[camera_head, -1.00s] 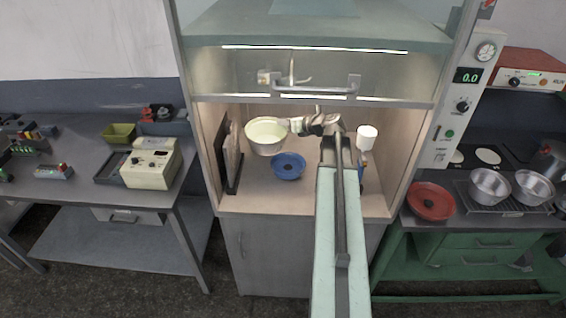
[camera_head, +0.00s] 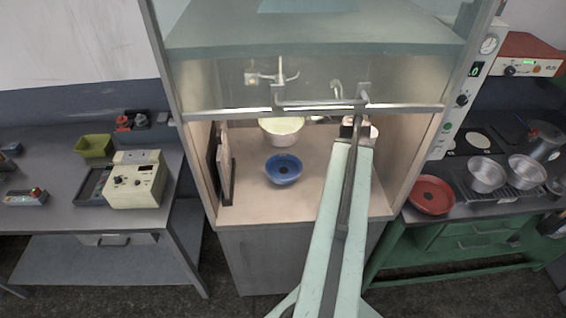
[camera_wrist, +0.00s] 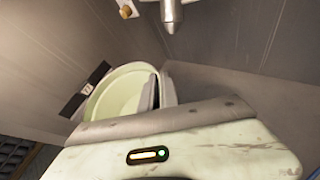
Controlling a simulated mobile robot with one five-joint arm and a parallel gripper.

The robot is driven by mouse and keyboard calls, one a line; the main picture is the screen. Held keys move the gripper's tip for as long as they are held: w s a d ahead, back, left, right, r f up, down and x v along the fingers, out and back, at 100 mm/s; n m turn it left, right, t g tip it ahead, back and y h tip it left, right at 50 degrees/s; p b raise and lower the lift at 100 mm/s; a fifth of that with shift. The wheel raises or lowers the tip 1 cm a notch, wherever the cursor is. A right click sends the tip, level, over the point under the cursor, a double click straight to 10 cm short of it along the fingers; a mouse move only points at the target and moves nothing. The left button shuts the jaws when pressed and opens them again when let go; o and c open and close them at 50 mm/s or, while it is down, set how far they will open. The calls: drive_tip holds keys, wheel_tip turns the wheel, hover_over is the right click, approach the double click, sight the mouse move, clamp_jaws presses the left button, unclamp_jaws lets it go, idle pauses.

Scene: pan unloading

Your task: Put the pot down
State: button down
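The pale cream pot (camera_head: 283,132) is inside the fume hood, towards the back, partly hidden behind the raised sash's lower edge. In the wrist view the pot (camera_wrist: 112,98) appears tilted, with its pale inside showing. My gripper (camera_wrist: 156,92) is at the pot's near right side, its fingers close together at the handle; it looks shut on the pot. In the head view the fingers are mostly hidden behind the sash bar and my arm. I cannot tell whether the pot's base touches the hood floor.
A blue round dish (camera_head: 284,169) sits on the hood floor (camera_head: 258,198) in front of the pot. Panels (camera_head: 226,165) stand at the left wall. The sash handle (camera_head: 322,99) crosses above my arm. A red lid (camera_head: 431,194) and metal pots (camera_head: 486,174) are on the right bench.

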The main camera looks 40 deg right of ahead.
wheel_tip(320, 180, down, 19)
drive_tip(key=b, duration=1.8)
drive_tip(key=shift+s+d+r, duration=0.2)
drive_tip(key=shift+d, duration=0.1)
drive_tip(key=c, duration=1.6)
unclamp_jaws()
drive_tip(key=p+v, duration=0.3)
drive_tip(key=v, duration=0.4)
drive_tip(key=shift+s+r, duration=0.2)
drive_tip(key=shift+r, duration=0.25)
drive_tip(key=shift+a, duration=0.1)
